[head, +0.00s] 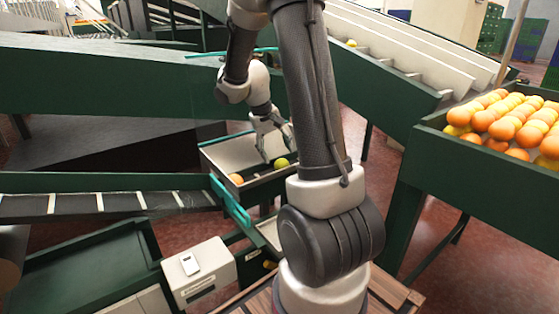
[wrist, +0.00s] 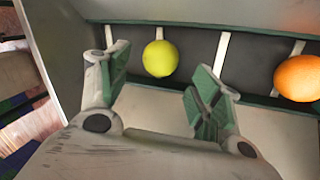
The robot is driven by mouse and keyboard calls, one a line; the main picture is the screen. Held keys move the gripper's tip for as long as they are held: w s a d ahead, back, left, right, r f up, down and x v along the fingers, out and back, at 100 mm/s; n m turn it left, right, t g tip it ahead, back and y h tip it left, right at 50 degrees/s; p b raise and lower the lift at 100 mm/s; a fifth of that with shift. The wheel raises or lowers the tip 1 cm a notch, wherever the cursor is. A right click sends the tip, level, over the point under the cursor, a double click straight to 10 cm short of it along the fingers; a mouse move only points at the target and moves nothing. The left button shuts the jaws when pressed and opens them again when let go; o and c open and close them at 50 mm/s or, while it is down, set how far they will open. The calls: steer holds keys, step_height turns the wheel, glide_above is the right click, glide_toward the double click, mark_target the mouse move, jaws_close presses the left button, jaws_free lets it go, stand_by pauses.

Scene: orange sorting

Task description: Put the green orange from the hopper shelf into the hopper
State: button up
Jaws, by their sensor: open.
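The green orange (head: 281,162), yellow-green in colour, lies near the right end of a grey-walled shelf (head: 215,156) in the head view. In the wrist view the green orange (wrist: 160,58) rests on a dark strip with pale slats. My gripper (head: 275,148) reaches down over this shelf. Its two green-padded fingers are apart in the wrist view, and the gripper (wrist: 160,80) is empty. The green orange shows beyond the fingertips, roughly in line with the gap between them; I see no contact. I cannot tell for certain which part is the hopper.
An ordinary orange (head: 236,178) lies on the same shelf to the left; it also shows at the right of the wrist view (wrist: 298,78). A green-sided bin (head: 420,130) heaped with oranges stands at right. A slatted conveyor (head: 120,203) runs at left. Shelf walls surround my gripper.

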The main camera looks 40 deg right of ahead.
steer(key=s+a+r+n+t+y, duration=0.1)
steer(key=s+a+r, duration=0.3)
steer(key=r, duration=0.3)
steer(key=s+a+r+t, duration=0.1)
steer(key=s+a+r, duration=0.3)
steer(key=r, duration=0.3)
steer(key=s+a+n+t+y, duration=0.1)
steer(key=s+a, duration=0.2)
steer(key=s, duration=0.3)
steer(key=s+a+r+n+t+y, duration=0.1)
steer(key=s+a+t, duration=0.1)
steer(key=s, duration=0.3)
steer(key=shift+s+a+r+n+t, duration=0.15)
steer(key=shift+s+a+n+t, duration=0.2)
steer(key=shift+a, duration=0.55)
steer(key=shift+c, duration=0.5)
